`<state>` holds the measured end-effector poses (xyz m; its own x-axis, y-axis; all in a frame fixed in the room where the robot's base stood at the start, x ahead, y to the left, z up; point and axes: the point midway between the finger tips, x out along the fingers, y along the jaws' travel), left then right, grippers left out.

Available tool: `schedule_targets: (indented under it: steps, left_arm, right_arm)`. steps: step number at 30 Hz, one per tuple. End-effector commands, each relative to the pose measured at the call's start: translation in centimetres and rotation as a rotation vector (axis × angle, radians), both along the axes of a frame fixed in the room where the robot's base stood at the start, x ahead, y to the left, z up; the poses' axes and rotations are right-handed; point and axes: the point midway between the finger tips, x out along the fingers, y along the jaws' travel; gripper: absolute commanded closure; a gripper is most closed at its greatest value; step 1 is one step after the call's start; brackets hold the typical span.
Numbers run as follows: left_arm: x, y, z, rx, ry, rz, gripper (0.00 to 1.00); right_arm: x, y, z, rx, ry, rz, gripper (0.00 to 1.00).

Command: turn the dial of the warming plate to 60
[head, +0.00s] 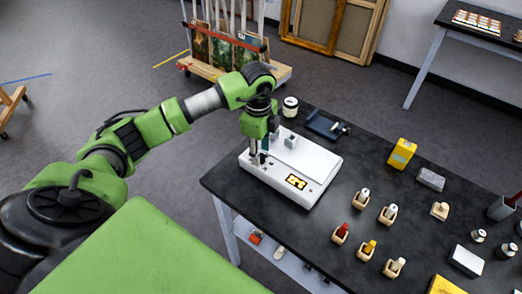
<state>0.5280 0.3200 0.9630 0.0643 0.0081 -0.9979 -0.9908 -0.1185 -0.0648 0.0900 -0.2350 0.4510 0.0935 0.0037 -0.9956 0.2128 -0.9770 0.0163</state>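The warming plate (318,160) is a white, low, box-shaped device at the left end of the black table. A dark display with yellow marks (297,182) is on its front side; I cannot read a number there. My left gripper (261,158) points down at the plate's left front corner, close above or touching it. Its dark fingers are small here, and I cannot tell whether they are open or shut. The dial is not clearly visible; the gripper covers that corner. My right gripper is out of view.
The black table (325,231) also bears a white jar (290,107), a dark blue tray (325,125), a yellow box (402,154) and several small bottles in wooden holders. A wooden cart with paintings (212,50) stands behind. The table's front left is bare.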

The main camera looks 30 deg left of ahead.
Motion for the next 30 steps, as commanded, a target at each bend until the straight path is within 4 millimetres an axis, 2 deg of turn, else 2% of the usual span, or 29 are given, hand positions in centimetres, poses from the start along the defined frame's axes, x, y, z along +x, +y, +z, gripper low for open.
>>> schedule_targets:
  steps: [6,13,14,18,30]
  left_arm:
    - [0.1,-0.1,-1.3,-0.001,0.000,-0.001,0.64]
    - [0.1,0.0,-1.4,-0.001,0.000,-0.001,0.64]
    - [0.1,0.0,-1.4,-0.001,0.000,-0.001,0.66]
    - [0.1,0.0,-1.4,-0.001,0.000,-0.001,1.00]
    - [0.1,0.0,-1.5,0.000,-0.001,-0.043,1.00]
  right_arm:
    - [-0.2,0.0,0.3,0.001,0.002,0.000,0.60]
    - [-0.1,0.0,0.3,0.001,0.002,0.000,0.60]
    - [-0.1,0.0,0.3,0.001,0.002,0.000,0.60]
    - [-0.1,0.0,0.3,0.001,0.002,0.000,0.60]
    - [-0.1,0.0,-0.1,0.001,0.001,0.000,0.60]
